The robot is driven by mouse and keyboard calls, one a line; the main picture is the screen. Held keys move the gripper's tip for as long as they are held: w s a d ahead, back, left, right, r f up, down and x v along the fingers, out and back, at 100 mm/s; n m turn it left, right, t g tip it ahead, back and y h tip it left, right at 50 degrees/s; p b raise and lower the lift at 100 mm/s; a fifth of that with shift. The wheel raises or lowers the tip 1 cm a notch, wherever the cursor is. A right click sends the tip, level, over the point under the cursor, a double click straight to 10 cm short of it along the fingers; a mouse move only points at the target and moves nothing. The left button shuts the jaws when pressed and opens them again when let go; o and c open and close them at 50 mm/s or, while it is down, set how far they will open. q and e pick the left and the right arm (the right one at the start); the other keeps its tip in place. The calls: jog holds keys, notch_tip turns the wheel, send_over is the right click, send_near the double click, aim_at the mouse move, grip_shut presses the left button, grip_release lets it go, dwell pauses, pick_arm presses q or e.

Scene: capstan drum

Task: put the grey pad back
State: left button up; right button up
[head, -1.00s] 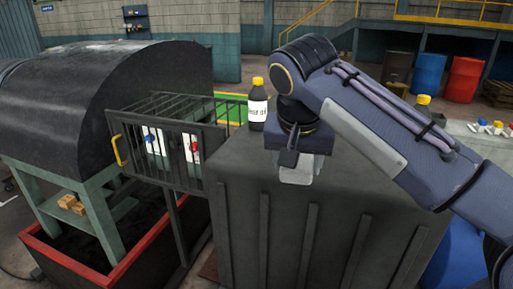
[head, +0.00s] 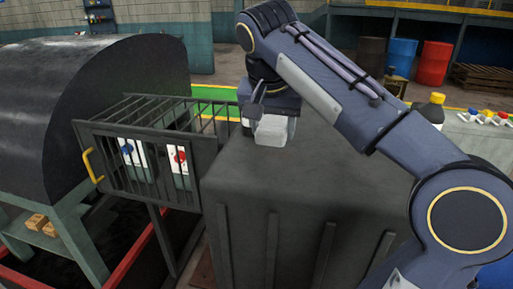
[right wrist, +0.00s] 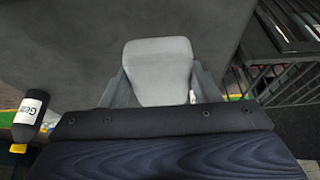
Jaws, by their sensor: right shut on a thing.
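My right gripper (head: 268,118) is shut on the grey pad (head: 271,132), a pale rounded block. In the head view they are over the back left part of a large dark grey box top (head: 320,170). I cannot tell whether the pad touches that top. In the right wrist view the pad (right wrist: 158,70) sits between the two fingers of the gripper (right wrist: 155,85), sticking out beyond them. My left gripper is in neither view.
A barred guard (head: 150,165) with a yellow handle (head: 92,165) stands left of the box, beside a big black drum (head: 90,105). A yellow-capped bottle (head: 431,108) stands at the right. A labelled dark bottle (right wrist: 30,115) shows at the wrist view's left. The box top's front is clear.

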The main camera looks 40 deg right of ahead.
send_over(259, 159)
jog(key=s+a, duration=0.1)
jog(key=f, duration=0.6)
jog(key=shift+s+a+f+p, duration=0.15)
jog(key=shift+s+f+p, duration=0.05)
jog(key=shift+p, duration=0.1)
jog(key=f, duration=0.3)
jog(key=shift+w+f+p, duration=0.1)
jog(key=shift+w+p, duration=0.2)
jog(key=shift+f, duration=0.35)
jog(key=shift+f, duration=0.1)
jog(key=o, duration=1)
jog(key=shift+c, duration=0.2)
